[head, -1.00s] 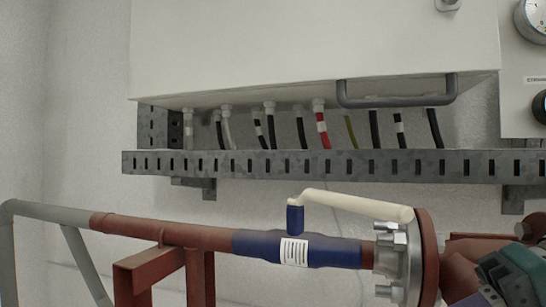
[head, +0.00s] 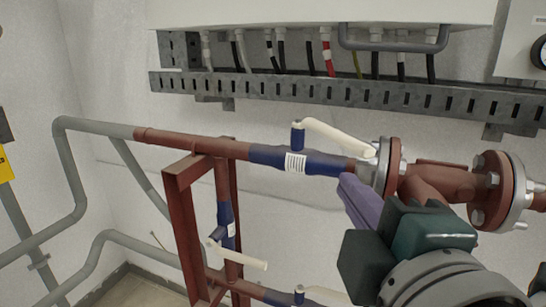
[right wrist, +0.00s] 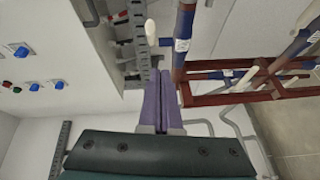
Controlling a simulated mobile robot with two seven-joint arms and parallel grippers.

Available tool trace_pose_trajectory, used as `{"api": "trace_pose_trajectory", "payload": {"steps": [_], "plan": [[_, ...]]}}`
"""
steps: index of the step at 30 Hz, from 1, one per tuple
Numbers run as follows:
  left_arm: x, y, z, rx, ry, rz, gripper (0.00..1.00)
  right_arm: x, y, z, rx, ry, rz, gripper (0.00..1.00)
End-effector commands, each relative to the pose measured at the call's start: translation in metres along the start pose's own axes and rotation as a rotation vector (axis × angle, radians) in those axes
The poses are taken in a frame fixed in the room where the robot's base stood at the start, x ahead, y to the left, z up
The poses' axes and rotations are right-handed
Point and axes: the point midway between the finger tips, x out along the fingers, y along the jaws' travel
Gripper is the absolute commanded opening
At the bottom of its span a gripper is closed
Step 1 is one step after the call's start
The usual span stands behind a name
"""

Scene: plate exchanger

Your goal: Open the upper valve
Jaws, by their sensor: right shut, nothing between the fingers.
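The upper valve (head: 315,161) is a dark blue body with a white label on the upper red-brown pipe. Its cream handle (head: 338,136) runs from the blue stem rightward along the pipe to near the flange, sloping slightly down. My right gripper (head: 347,184) has purple fingers, shut and empty, just below the pipe and the handle's right end. It looks apart from the handle. In the right wrist view, the shut fingers (right wrist: 161,78) point at the cream handle end (right wrist: 150,30), with the blue valve body (right wrist: 184,25) to its right. My left gripper is not in view.
A bolted flange (head: 386,166) stands right of the handle. Lower blue valves with cream handles (head: 240,256) sit below on a red frame (head: 182,215). A slotted metal tray (head: 340,92) with cables runs above. The wall between tray and pipe is clear.

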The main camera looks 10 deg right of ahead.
Motion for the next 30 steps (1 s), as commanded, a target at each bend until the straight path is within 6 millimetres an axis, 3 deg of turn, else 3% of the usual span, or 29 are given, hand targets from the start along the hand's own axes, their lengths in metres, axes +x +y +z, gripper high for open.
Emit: {"api": "trace_pose_trajectory", "payload": {"steps": [3, 8, 22, 24, 30], "plan": [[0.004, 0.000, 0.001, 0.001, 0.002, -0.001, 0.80, 0.003, 0.004, -0.023, -0.109, 0.074, 0.059, 0.00], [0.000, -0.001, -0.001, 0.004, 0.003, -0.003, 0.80, 0.013, 0.009, -0.029, -0.137, 0.091, 0.075, 0.00], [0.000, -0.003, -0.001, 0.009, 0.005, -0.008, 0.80, 0.106, 0.014, -0.036, -0.131, 0.087, 0.074, 0.00], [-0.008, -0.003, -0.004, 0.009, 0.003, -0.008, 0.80, 0.107, 0.018, -0.021, -0.136, 0.084, 0.070, 0.00], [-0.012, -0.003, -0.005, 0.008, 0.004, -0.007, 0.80, 0.113, 0.019, -0.002, -0.132, 0.086, 0.071, 0.00]]}}
